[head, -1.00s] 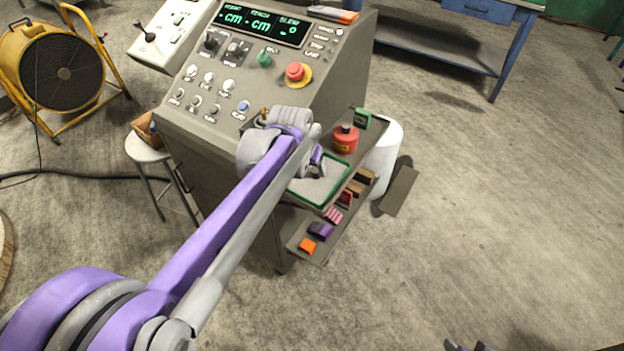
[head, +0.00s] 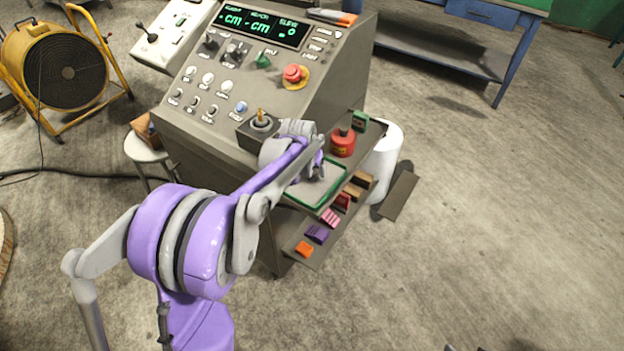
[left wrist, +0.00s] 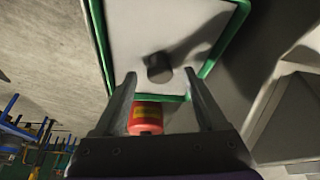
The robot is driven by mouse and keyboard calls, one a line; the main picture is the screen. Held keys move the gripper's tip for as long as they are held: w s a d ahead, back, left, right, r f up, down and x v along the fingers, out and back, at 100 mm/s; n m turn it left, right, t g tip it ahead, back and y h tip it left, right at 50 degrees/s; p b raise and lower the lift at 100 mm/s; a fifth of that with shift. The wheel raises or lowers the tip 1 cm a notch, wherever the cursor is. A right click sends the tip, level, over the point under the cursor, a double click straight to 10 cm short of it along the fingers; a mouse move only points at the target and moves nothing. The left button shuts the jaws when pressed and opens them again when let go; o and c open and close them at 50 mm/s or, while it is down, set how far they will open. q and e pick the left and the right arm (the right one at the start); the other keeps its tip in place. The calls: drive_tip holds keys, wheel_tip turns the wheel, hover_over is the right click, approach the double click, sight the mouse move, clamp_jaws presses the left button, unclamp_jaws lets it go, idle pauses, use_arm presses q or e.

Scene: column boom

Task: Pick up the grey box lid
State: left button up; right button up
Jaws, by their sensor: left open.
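The grey box lid (head: 315,190) appears to be the pale grey panel inside a green rim on the console's side shelf. The left wrist view shows this panel (left wrist: 125,35) with a short dark round knob (left wrist: 160,67) standing on it. My left gripper (head: 318,170) is over the far part of the panel in the head view, its fingers partly hidden by my wrist. In the left wrist view my left gripper (left wrist: 159,74) is open, with the knob seen between its fingertips. Contact cannot be told. Small dark tips at the head view's bottom edge may be my right gripper (head: 465,348).
A red can (head: 343,142) and a green block (head: 360,121) stand just beyond the panel. The console (head: 235,95) rises to the left. The floor at right is mostly clear.

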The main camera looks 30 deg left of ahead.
use_arm(q)
drive_tip(key=shift+w+f, duration=0.25)
drive_tip(key=shift+f, duration=0.35)
clamp_jaws()
drive_tip(key=shift+r, duration=0.15)
